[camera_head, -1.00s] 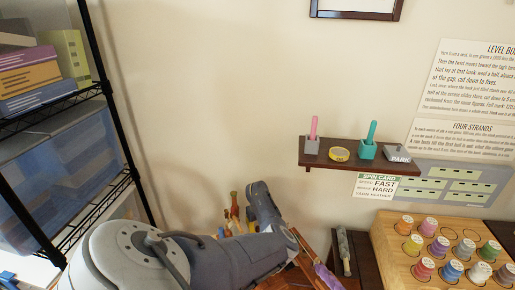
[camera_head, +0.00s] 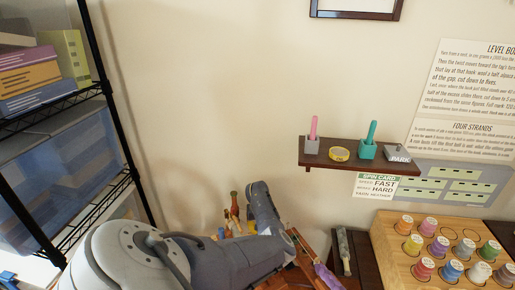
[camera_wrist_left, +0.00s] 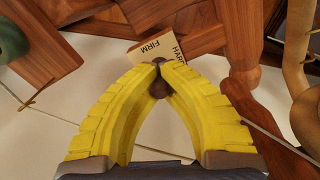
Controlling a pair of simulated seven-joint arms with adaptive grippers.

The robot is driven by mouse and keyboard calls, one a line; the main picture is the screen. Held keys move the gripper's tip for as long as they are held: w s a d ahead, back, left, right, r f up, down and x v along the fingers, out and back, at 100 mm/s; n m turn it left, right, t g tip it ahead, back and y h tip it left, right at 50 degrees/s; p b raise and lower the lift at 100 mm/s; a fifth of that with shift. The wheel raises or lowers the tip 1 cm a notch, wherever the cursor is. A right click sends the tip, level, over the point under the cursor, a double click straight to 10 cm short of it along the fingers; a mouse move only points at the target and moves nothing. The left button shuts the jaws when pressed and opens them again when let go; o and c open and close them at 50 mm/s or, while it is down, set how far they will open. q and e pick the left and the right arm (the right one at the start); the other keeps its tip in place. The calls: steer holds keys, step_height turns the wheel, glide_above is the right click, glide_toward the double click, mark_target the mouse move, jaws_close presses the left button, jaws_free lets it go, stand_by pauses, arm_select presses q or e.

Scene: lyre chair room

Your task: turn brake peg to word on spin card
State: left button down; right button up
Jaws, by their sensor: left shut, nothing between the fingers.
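The spin card (camera_head: 377,187) hangs on the wall below the small shelf in the head view. It reads FAST for speed and HARD on the line below; its small print is hard to read. In the left wrist view a pale label (camera_wrist_left: 150,52) on the wooden frame bears FIRM and HARD, upside down and partly covered. My left gripper (camera_wrist_left: 159,66) has its yellow fingers shut with tips together over the label's edge. A dark round knob (camera_wrist_left: 158,89), perhaps the brake peg, shows just behind the tips; I cannot tell whether they touch. My right gripper is out of view.
Wooden parts (camera_wrist_left: 190,27) crowd around the left fingers. A wall shelf (camera_head: 350,163) holds small pots, a yellow roll and a PARK block. A rack of coloured spools (camera_head: 440,240) stands at right. A wire shelving unit (camera_head: 75,155) borders the left.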

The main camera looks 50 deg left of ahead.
arm_select(q)
steer(key=m, duration=0.4)
steer(key=shift+a+m, duration=0.1)
steer(key=shift+m, duration=2)
steer(key=shift+w+r, duration=0.1)
steer(key=c, duration=1.3)
jaws_free()
